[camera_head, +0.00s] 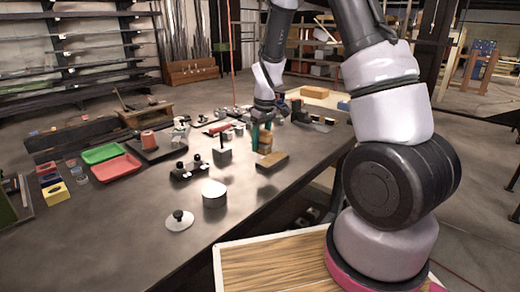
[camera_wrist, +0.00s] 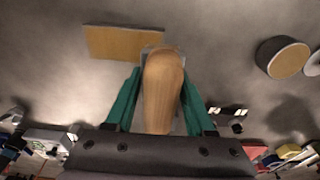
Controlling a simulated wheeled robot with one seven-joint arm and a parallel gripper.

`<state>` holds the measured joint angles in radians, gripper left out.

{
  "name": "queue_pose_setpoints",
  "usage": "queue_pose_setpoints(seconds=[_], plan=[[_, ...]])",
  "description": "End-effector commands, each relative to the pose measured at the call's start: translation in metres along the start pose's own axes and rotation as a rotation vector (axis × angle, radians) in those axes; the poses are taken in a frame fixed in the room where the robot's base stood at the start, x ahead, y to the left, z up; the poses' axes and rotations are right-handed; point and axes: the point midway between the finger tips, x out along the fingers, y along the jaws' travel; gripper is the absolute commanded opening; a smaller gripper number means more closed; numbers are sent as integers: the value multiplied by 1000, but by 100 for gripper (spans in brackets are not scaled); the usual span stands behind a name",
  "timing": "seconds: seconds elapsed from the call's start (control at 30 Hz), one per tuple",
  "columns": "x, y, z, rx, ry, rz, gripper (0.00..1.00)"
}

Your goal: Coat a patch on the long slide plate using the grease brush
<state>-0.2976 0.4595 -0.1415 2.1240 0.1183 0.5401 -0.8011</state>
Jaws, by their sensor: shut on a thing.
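My gripper (camera_head: 262,130) has green fingers and is shut on a wooden-handled tool, apparently the grease brush (camera_head: 265,144). In the wrist view the brush's rounded wooden handle (camera_wrist: 162,88) lies between the two fingers (camera_wrist: 163,100); its working end is hidden. A long tan-topped block (camera_head: 272,161), possibly the slide plate, lies on the table just in front of the gripper. It also shows ahead of the fingers in the wrist view (camera_wrist: 115,42). I cannot tell whether the brush touches it. A grey round pot (camera_head: 215,195) stands to the left, showing a tan top in the wrist view (camera_wrist: 288,60).
A white knobbed lid (camera_head: 179,221) lies beside the pot. A grey block with an upright handle (camera_head: 222,156) and a dark fixture (camera_head: 188,170) stand left of the gripper. Red (camera_head: 116,167) and green (camera_head: 103,152) trays lie farther left. The table's front left is mostly bare.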

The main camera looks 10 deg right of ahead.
Motion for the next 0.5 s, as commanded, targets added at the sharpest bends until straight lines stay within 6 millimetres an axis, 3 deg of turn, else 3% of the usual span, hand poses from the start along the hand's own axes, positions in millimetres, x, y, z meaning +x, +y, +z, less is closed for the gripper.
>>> queue_pose_setpoints(seconds=[0.23, 0.5], plan=[[-23, 2, -3, 4, 4, 2, 0], [-29, 2, -2, 5, 1, 1, 0]])
